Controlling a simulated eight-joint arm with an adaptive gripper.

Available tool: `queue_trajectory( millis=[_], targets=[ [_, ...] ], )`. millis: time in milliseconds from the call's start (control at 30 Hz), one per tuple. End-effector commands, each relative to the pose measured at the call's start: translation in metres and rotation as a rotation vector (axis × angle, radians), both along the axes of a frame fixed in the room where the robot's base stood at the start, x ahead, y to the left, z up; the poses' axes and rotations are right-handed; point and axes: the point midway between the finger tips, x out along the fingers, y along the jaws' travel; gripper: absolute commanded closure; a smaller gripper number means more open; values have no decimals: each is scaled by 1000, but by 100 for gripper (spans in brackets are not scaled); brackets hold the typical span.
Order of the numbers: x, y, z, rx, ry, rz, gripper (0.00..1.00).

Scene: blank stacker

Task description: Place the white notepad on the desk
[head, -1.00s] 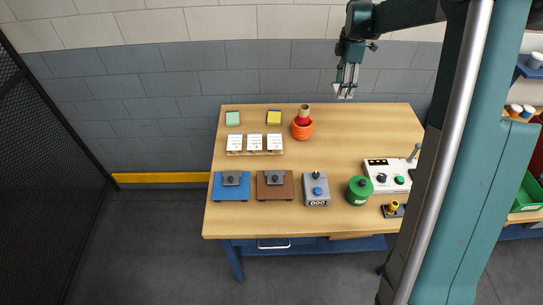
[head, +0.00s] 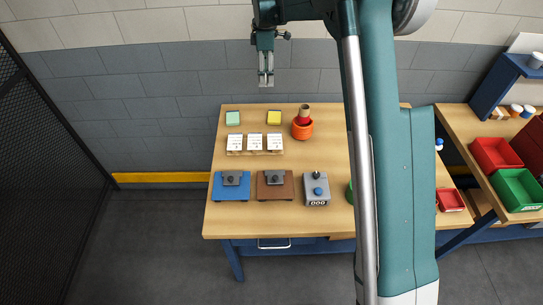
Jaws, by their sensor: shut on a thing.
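My gripper (head: 266,79) hangs in the air with its fingers down, in front of the grey wall and above the back edge of the desk in the picture. It is shut on a small pale thing, most likely the white notepad, which shows only as a narrow sliver at the fingertips. The wooden desk (head: 240,218) stands below.
A blue fixture (head: 231,187), brown fixture (head: 275,187) and grey box (head: 317,190) line the front. My arm hides much of the desk's right side.

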Motion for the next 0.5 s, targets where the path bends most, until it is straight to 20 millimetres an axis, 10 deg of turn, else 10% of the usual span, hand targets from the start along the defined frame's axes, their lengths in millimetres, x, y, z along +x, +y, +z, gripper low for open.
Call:
queue_trajectory(
  millis=[333,500],
  targets=[
    [2,63,-1,0,0,-3,58],
    [2,62,-29,0,0,-6,58]
  ],
)
